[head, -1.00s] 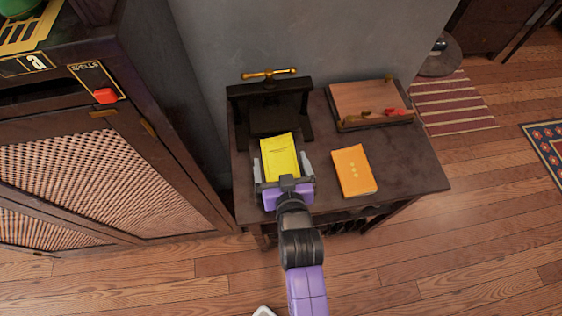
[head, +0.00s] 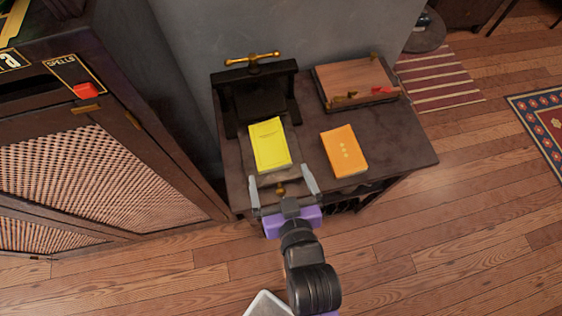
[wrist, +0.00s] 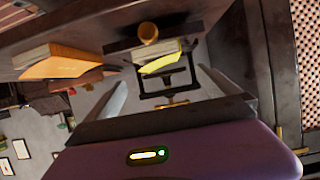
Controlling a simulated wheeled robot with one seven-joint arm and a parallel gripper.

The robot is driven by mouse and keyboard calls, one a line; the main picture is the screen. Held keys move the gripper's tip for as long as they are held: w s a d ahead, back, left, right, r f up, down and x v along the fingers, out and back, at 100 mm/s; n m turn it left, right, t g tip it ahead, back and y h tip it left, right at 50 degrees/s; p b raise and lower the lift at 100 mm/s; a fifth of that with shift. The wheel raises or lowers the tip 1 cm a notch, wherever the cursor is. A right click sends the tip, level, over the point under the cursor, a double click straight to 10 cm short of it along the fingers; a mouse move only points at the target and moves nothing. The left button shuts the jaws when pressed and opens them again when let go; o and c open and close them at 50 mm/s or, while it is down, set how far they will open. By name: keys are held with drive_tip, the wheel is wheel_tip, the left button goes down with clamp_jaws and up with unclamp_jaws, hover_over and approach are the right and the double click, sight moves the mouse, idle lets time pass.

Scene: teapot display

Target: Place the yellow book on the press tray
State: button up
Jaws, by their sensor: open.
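The yellow book (head: 269,145) lies flat on the press tray (head: 290,178), in front of the black press (head: 262,95). Its lower end is near the tray's front, where a brass knob (head: 280,190) sticks out. My gripper (head: 282,177) is open and empty at the table's front edge, its fingers either side of the knob and apart from the book. In the wrist view the yellow book (wrist: 163,64) shows beyond the open fingers, with the knob (wrist: 148,33) nearer. The tray's area under the book is hidden.
An orange book (head: 344,151) lies on the dark table to the right of the tray. A wooden board or box (head: 355,82) with small red and brown items stands at the back right. A tall cabinet (head: 90,150) stands at the left. The table's right side is bare.

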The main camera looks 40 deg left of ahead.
drive_tip(key=shift+s+d+r, duration=0.15)
drive_tip(key=shift+s+d, duration=0.1)
drive_tip(key=shift+d, duration=0.05)
drive_tip(key=s+d+m+t+h, duration=0.2)
drive_tip(key=d, duration=0.8)
drive_tip(key=s+d+m+t+h, duration=0.1)
drive_tip(key=s+d+m+h, duration=0.15)
drive_tip(key=d, duration=0.65)
drive_tip(key=s+d+r+m+t+h, duration=0.1)
drive_tip(key=s+d+r+m+h, duration=0.1)
drive_tip(key=s+d+r, duration=0.3)
drive_tip(key=s+d+r+m+t+h, duration=0.1)
drive_tip(key=s+d+r+m+h, duration=0.2)
drive_tip(key=d, duration=0.7)
drive_tip(key=s+r, duration=0.2)
drive_tip(key=s, duration=0.1)
drive_tip(key=shift+r+t+h, duration=0.2)
drive_tip(key=shift+t+h, duration=0.15)
drive_tip(key=shift+t, duration=0.05)
